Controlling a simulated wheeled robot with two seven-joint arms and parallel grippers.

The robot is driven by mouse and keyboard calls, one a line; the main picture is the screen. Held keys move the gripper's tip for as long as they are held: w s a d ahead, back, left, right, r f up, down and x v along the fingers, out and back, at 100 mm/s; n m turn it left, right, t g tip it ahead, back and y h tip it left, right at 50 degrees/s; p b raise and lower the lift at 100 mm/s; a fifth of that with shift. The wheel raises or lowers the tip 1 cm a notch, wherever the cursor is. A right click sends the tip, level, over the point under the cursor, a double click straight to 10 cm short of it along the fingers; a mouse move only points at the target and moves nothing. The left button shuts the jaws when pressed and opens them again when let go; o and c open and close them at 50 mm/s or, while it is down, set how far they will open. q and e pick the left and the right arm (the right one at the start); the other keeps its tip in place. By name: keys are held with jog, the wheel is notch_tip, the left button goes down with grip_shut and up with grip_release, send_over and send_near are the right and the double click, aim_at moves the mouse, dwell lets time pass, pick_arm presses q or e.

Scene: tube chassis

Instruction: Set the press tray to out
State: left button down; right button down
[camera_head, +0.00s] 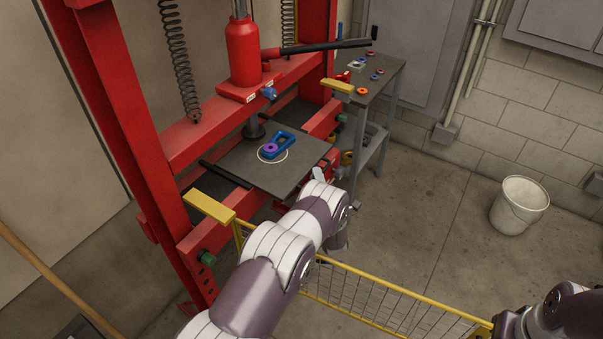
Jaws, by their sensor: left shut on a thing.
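The press tray (242,168) is a flat dark plate with a pale ring marked on it, lying level in the red press. Its front edge overhangs the front beam. A blue part with a purple ring (271,148) rests on it within the marked ring. The press ram's foot (253,130) is at the tray's rear edge. My left gripper (326,178) is at the tray's front edge, shut on the tray's front grip; my wrist hides most of the fingers and the grip. My right arm shows at the bottom right, its gripper out of view.
The red press frame (175,150) has yellow blocks (209,206) on its front. A yellow mesh guard (372,300) stands in front. A grey side table (372,78) with small parts is behind right. A white bucket (519,205) stands on open floor at right.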

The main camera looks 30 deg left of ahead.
pick_arm(q)
jog(key=d+b, duration=0.4)
jog(key=d, duration=1.1)
jog(key=shift+s+r, duration=0.4)
jog(key=shift+d, duration=0.1)
jog(key=c, duration=1.2)
grip_release()
jog(key=shift+c, duration=0.2)
jog(key=shift+s+d+f, duration=0.1)
jog(key=shift+d, duration=0.05)
